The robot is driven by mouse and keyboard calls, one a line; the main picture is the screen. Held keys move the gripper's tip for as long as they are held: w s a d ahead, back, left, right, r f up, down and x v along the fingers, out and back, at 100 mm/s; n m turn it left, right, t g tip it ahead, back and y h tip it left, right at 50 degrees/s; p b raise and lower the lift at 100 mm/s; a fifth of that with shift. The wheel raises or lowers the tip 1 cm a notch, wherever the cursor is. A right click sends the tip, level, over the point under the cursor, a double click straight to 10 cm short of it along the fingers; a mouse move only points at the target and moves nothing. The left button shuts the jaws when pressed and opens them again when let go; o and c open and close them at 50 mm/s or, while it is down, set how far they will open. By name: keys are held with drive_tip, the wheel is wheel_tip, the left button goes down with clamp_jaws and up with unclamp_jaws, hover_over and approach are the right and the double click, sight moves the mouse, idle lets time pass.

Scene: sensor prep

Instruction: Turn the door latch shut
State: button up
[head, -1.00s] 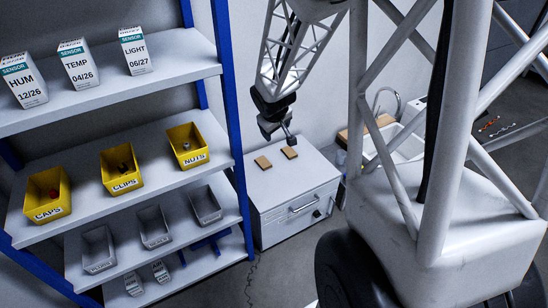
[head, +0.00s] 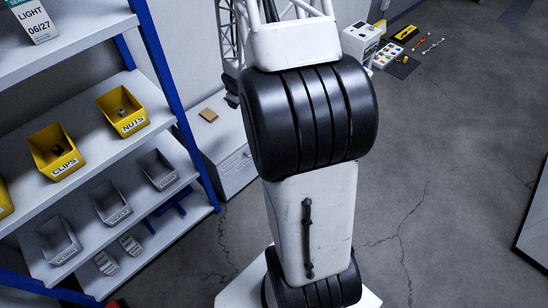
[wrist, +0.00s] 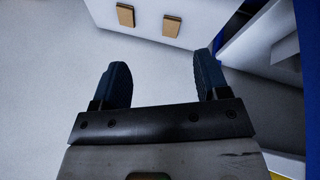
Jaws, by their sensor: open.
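The door latch does not show in either view now. The white cabinet (head: 225,172) stands behind my arm in the head view; my arm hides much of its front, including where the latch may be. In the wrist view, my gripper (wrist: 162,78) has its two dark fingers spread wide with nothing between them. Two tan blocks (wrist: 125,15) lie on a pale surface beyond the fingertips, seemingly the cabinet top. One tan block (head: 208,115) shows on the cabinet top in the head view.
A blue-framed shelf (head: 165,85) with yellow bins (head: 122,112) and grey bins (head: 158,170) stands left of the cabinet. A white device (head: 361,40) and small coloured parts lie at the back right. The grey floor (head: 430,150) at right is mostly clear.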

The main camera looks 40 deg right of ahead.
drive_tip(key=s+d+f+n+t+y, duration=0.1)
drive_tip(key=s+d+f, duration=0.15)
drive_tip(key=f, duration=1.05)
drive_tip(key=s+d+f+y, duration=0.2)
drive_tip(key=s+f, duration=0.2)
drive_tip(key=f, duration=0.8)
drive_tip(key=s+d+f+n+t+y, duration=0.1)
drive_tip(key=s+d+f, duration=0.2)
drive_tip(key=f, duration=1)
drive_tip(key=d+f+m+t, duration=0.1)
drive_tip(key=d+f+t, duration=0.4)
drive_tip(key=f, duration=0.4)
drive_tip(key=d+f+m+t+h, duration=0.1)
drive_tip(key=d+f+m+t, duration=0.1)
drive_tip(key=d+f+t, duration=0.4)
drive_tip(key=shift+s+f, duration=0.25)
drive_tip(key=shift+f, duration=1.3)
drive_tip(key=shift+d, duration=0.1)
drive_tip(key=shift+w, duration=0.1)
drive_tip(key=shift+w+a, duration=0.15)
drive_tip(key=shift+w, duration=1.75)
drive_tip(key=shift+w+a, duration=0.1)
drive_tip(key=shift+w, duration=1.8)
